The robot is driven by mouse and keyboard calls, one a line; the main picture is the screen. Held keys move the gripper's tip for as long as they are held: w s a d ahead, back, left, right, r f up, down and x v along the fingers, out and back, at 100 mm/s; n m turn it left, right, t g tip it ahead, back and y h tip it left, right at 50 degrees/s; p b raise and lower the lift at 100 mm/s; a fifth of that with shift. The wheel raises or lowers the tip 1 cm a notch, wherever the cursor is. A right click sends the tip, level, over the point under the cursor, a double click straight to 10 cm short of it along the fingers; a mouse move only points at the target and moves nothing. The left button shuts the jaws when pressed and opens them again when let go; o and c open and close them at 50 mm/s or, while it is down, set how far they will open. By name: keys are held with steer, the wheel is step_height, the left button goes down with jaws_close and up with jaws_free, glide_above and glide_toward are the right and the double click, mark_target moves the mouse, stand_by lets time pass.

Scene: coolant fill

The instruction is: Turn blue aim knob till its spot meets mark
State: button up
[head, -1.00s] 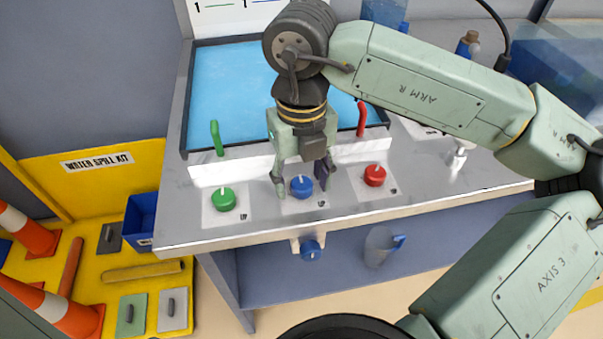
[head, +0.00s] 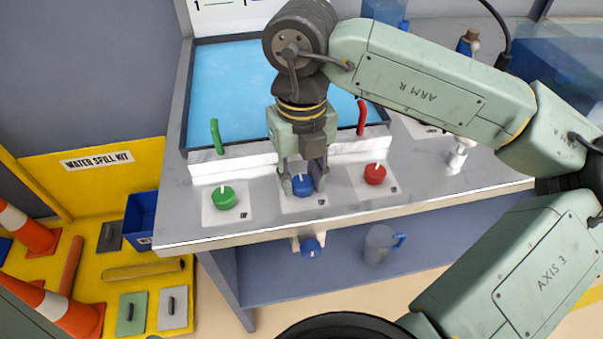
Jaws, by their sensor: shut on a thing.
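The blue knob (head: 302,184) sits on a pale plate on the metal bench top, between a green knob (head: 224,197) and a red knob (head: 375,174). My gripper (head: 302,188) points down over the blue knob and is shut on it, one finger on each side. A pale pointer line shows on top of the blue knob, partly hidden by the fingers. I cannot make out its spot or the mark on the plate clearly.
Behind the knobs are a blue-filled tray (head: 225,90), a green lever (head: 216,137) and a red lever (head: 361,117). A clear jug (head: 379,244) stands below. The bench top around the plates is clear.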

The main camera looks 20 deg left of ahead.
steer(key=shift+w+f+m+b, duration=0.1)
steer(key=shift+f+m+b, duration=0.4)
steer(key=shift+b, duration=0.65)
steer(key=shift+r+m+b, duration=0.15)
steer(key=shift+m+b, duration=0.5)
steer(key=shift+m, duration=0.05)
steer(key=shift+r+m+b, duration=0.35)
steer(key=shift+m+b, duration=0.4)
steer(key=shift+m, duration=0.25)
steer(key=o, duration=1.1)
steer(key=shift+o, duration=0.2)
